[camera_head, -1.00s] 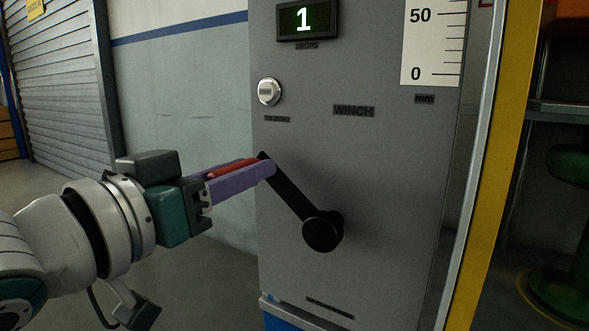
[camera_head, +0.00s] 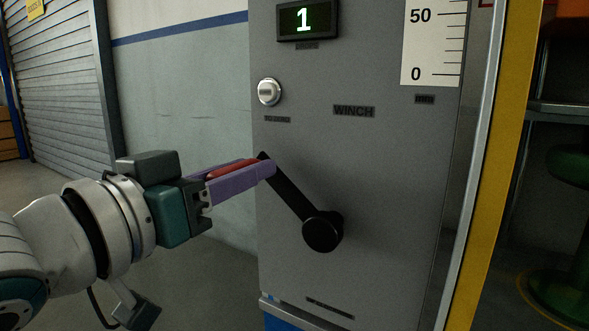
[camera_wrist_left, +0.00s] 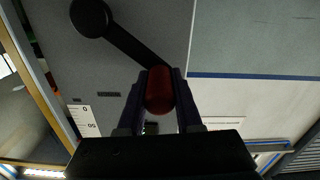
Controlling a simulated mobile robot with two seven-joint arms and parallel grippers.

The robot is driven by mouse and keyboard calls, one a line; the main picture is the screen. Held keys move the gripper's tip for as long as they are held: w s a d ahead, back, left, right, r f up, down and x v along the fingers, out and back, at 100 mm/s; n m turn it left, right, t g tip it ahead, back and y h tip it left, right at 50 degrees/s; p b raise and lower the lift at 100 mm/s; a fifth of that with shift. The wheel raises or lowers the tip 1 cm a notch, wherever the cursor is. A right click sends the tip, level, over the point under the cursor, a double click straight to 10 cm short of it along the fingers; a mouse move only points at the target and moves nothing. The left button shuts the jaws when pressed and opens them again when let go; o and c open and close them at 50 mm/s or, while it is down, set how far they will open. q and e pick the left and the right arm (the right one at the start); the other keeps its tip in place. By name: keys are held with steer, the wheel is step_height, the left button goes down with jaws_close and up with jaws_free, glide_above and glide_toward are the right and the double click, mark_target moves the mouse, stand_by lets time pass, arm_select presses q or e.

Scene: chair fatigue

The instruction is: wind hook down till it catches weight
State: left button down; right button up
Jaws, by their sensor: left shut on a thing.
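The winch crank is a black arm (camera_head: 290,190) on a black round hub (camera_head: 322,231) on the grey machine panel. The arm points up and left from the hub. Its red handle (camera_head: 232,168) lies between the purple fingers of my left gripper (camera_head: 240,181), which is shut on it. In the left wrist view the red handle (camera_wrist_left: 159,91) sits between both fingers, and the crank arm (camera_wrist_left: 140,47) runs off to the hub (camera_wrist_left: 90,17). The hook and the weight are not in view. My right gripper is not in view.
The panel carries a display (camera_head: 307,20) reading 1, a silver round knob (camera_head: 269,91), a WINCH label (camera_head: 353,111) and a white mm scale (camera_head: 433,42). A yellow post (camera_head: 507,150) stands at the right. Open floor lies to the left.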

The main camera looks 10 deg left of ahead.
arm_select(q)
steer(key=shift+a+f+n, duration=0.15)
steer(key=shift+f+n, duration=0.15)
steer(key=shift+n, duration=0.1)
stand_by(0.4)
step_height(320, 180, down, 10)
steer(key=a+f+n+b, duration=0.1)
steer(key=n, duration=1.1)
steer(key=s+d+f+n+b, duration=0.2)
steer(key=d+f+n+b, duration=0.3)
steer(key=n, duration=0.8)
steer(key=d, duration=0.3)
steer(key=shift+s+d+f, duration=0.2)
steer(key=shift+s+f, duration=0.05)
steer(key=shift+s, duration=0.1)
steer(key=shift+d, duration=0.1)
